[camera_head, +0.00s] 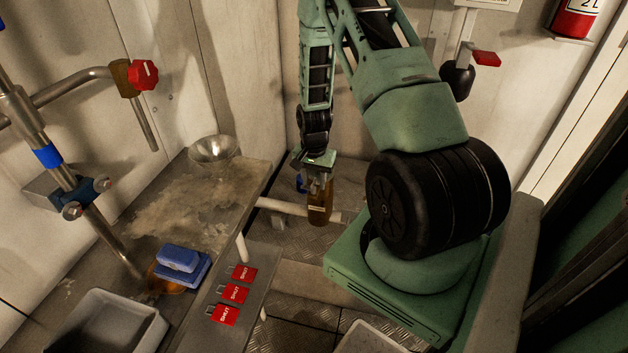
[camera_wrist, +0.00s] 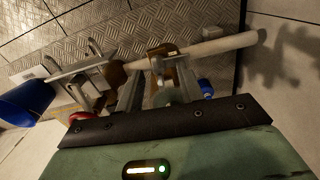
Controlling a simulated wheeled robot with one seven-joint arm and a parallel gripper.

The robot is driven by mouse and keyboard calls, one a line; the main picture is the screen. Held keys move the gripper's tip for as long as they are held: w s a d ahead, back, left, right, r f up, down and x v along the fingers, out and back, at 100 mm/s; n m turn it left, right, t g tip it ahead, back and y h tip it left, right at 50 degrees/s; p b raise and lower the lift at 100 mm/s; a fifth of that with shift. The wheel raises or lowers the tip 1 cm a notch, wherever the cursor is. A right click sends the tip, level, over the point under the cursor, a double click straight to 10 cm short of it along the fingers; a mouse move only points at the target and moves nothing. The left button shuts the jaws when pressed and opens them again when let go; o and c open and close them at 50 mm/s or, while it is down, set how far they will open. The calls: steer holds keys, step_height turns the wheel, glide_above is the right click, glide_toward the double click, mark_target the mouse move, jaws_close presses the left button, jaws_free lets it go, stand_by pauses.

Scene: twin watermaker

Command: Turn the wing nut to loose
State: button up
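My gripper (camera_head: 318,187) reaches down beside a white pipe in the head view. An amber-brown fitting (camera_head: 320,208) shows just below the fingers, at the pipe. In the wrist view, the two fingers of my gripper (camera_wrist: 158,88) stand apart. The same brownish fitting (camera_wrist: 161,68) sits ahead of and between them, with a visible gap on the left side. I cannot make out clear wings on it, so I cannot tell if it is the wing nut. Whether a finger touches it is not clear.
The white pipe (camera_wrist: 222,45) runs right from the fitting. A blue cup-like part (camera_wrist: 27,98) is at the left of the wrist view. A steel bench (camera_head: 150,225) with a funnel (camera_head: 214,150) and red tags (camera_head: 235,293) stands left of my arm.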

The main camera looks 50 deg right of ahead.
mark_target(314, 183)
steer(key=shift+c, duration=0.3)
jaws_close()
steer(key=shift+n, duration=0.4)
steer(key=shift+o, duration=0.3)
jaws_free()
steer(key=shift+r, duration=0.1)
step_height(314, 183, up, 17)
steer(key=p, duration=0.1)
steer(key=shift+p, duration=0.4)
